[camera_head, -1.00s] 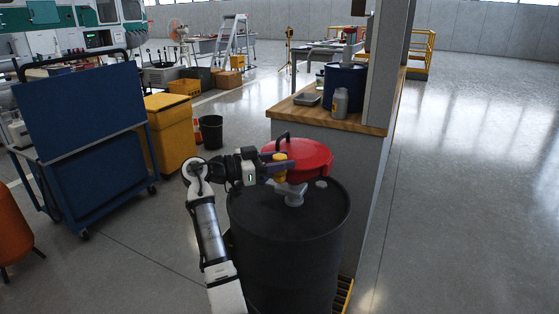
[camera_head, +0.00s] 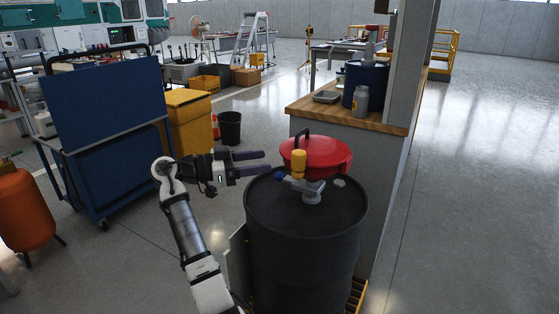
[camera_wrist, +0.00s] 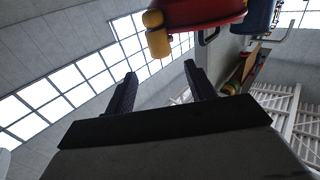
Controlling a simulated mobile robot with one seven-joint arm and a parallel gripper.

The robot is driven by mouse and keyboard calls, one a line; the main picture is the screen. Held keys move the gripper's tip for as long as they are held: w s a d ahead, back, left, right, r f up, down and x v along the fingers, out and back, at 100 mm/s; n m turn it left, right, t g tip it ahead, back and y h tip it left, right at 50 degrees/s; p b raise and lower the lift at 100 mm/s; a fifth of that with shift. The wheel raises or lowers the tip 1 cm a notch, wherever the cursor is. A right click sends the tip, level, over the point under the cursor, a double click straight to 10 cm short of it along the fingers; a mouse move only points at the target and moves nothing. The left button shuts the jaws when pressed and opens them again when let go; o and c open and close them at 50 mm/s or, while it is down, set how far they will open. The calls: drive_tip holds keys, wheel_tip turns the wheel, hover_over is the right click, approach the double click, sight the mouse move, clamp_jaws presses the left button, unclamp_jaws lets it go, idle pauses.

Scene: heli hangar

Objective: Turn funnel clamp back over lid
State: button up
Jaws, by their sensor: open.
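The red funnel lid (camera_head: 318,153), with a dark handle on top, appears shut over the top of the black drum (camera_head: 305,245). The funnel clamp is a yellow upright grip (camera_head: 298,164) in front of the lid's left side, by a grey fitting (camera_head: 312,190) with a small blue part. My gripper (camera_head: 268,162) is open and empty, left of the yellow grip and apart from it. In the wrist view the fingertips (camera_wrist: 160,72) have nothing between them; the yellow grip (camera_wrist: 156,32) and red lid (camera_wrist: 205,12) lie beyond. I cannot tell whether the clamp presses on the lid.
A wooden-topped counter (camera_head: 345,117) with a bottle, tray and blue drum stands behind the black drum. A blue cart (camera_head: 105,110) and yellow bin (camera_head: 190,125) stand at left. An orange tank (camera_head: 28,210) is at far left. Floor at right is open.

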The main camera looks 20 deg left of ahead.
drive_tip(key=shift+v, duration=1.5)
